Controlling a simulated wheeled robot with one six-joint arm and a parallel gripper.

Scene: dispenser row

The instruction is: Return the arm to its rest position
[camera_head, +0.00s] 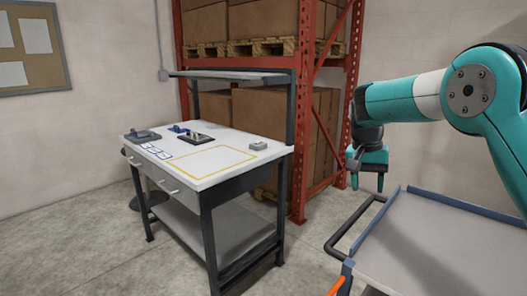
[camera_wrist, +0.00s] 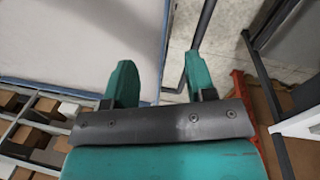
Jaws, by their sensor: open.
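My gripper (camera_head: 368,182) hangs at the end of my teal and white arm on the right side of the head view. It points down, in the air beside the corner of a grey flat-topped cart. In the wrist view my gripper (camera_wrist: 159,80) shows two teal fingers spread apart with nothing between them. Below the fingers lie the edge of a pale surface and the floor.
A white workbench (camera_head: 208,177) with a yellow outlined area and several small items stands at the left. A red rack (camera_head: 306,120) with boxes is behind it. The cart (camera_head: 430,245) has blue rims and a dark handle. Grey floor lies between bench and cart.

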